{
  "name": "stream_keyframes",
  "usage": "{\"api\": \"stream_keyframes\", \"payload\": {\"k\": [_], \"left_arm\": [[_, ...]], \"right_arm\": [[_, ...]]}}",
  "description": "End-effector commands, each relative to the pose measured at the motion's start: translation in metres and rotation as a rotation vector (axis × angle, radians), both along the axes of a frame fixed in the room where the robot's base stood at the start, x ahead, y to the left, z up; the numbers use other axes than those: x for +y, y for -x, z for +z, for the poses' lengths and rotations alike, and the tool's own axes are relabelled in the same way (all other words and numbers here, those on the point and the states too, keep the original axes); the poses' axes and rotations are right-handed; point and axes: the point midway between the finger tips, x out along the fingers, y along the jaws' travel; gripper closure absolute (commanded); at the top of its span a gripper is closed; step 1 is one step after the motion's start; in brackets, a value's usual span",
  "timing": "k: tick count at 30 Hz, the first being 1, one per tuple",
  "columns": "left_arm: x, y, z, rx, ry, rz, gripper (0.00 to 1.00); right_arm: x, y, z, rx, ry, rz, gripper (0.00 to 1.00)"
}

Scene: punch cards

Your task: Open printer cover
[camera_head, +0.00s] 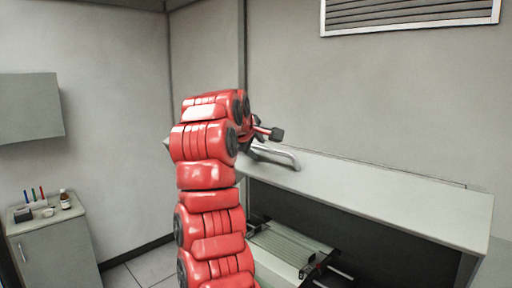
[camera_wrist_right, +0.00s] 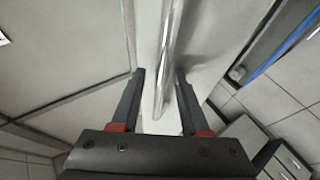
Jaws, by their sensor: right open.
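The printer cover (camera_head: 385,195) is a long pale panel with its near edge above a dark opening. A shiny bar handle (camera_head: 275,154) sticks out at the cover's left end. My right gripper (camera_head: 268,138) is at this handle, and my red arm hides part of it. In the right wrist view the gripper (camera_wrist_right: 160,75) is open, with the handle (camera_wrist_right: 166,75) running between its two fingers, nearer the right one. Contact with the handle cannot be told. My left gripper is not in view.
Below the cover, a printer mechanism (camera_head: 290,245) shows in the dark opening. A side cabinet (camera_head: 60,248) at the left holds a small bottle (camera_head: 65,200) and pens. A wall cupboard (camera_head: 28,108) hangs above it. Floor shows between cabinet and arm.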

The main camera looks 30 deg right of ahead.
Motion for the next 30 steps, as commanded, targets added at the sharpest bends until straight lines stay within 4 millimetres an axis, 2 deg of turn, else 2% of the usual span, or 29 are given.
{"api": "stream_keyframes", "payload": {"k": [8, 15, 18, 24, 30], "left_arm": [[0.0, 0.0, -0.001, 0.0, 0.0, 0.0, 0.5], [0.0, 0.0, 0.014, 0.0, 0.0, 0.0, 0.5], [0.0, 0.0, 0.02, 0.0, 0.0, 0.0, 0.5], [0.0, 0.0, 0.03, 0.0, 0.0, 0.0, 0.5], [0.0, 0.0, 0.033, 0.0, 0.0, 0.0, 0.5]], "right_arm": [[0.014, 0.017, 0.015, -0.005, 0.001, 0.0, 0.53], [0.044, 0.045, 0.044, -0.004, 0.0, 0.004, 0.53], [0.053, 0.054, 0.05, -0.003, -0.001, 0.005, 0.53], [0.066, 0.068, 0.061, -0.001, 0.0, 0.002, 0.53], [0.07, 0.074, 0.064, 0.001, 0.001, 0.001, 0.53]]}}
